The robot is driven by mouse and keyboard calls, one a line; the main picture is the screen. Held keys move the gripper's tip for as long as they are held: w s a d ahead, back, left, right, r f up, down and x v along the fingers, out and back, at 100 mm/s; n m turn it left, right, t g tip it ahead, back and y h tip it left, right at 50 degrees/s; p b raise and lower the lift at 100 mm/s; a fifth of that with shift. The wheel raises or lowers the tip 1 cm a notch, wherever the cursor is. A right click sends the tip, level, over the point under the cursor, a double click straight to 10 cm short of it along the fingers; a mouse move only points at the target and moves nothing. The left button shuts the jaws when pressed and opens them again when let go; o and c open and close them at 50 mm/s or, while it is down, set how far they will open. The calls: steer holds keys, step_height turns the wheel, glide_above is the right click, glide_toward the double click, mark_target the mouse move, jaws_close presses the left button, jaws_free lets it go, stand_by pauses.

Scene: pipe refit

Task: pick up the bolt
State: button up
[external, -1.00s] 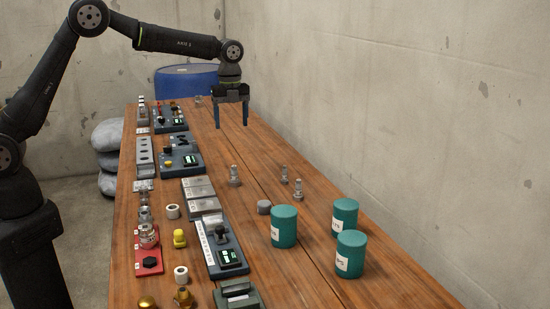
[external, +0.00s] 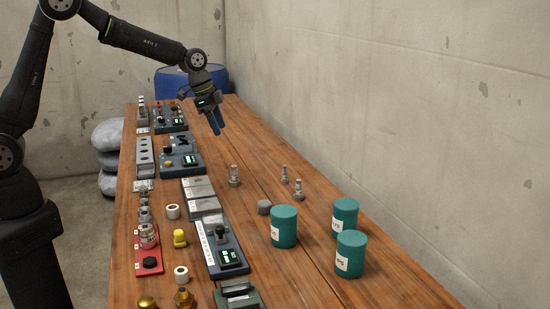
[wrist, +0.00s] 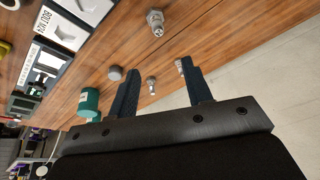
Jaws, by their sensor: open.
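Three grey metal bolt-like pieces stand upright on the table. One stands apart on the left (external: 235,176), and two stand close together on the right (external: 284,174) (external: 298,188). In the wrist view, one shows large near the top (wrist: 156,22), one lies between my fingers (wrist: 151,85), and one is partly hidden by the right finger (wrist: 180,66). The frames do not tell which is the bolt meant. My gripper (external: 215,123) is open and empty, tilted, in the air beyond these pieces. Its two dark fingers also show in the wrist view (wrist: 159,68).
Three teal canisters (external: 284,228) (external: 345,217) (external: 351,254) and a short grey cylinder (external: 264,208) stand nearer the camera. Trays and devices (external: 222,246) line the left of the wooden table (external: 300,256). A tray labelled BOLT M24 (wrist: 50,22) shows in the wrist view.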

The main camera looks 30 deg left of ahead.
steer(key=a+n, duration=0.1)
steer(key=n, duration=0.2)
glide_toward(234, 169)
steer(key=shift+t+h, duration=0.4)
steer(key=x, duration=0.4)
steer(key=a+x, duration=0.1)
steer(key=x, duration=0.1)
steer(key=shift+w+a+f, duration=0.15)
steer(key=shift+w, duration=0.2)
steer(key=shift+s+x, duration=0.2)
steer(key=shift+x, duration=1.05)
steer(key=shift+s+x, duration=0.2)
steer(key=shift+x, duration=1.1)
steer(key=shift+a+f, duration=0.1)
jaws_close()
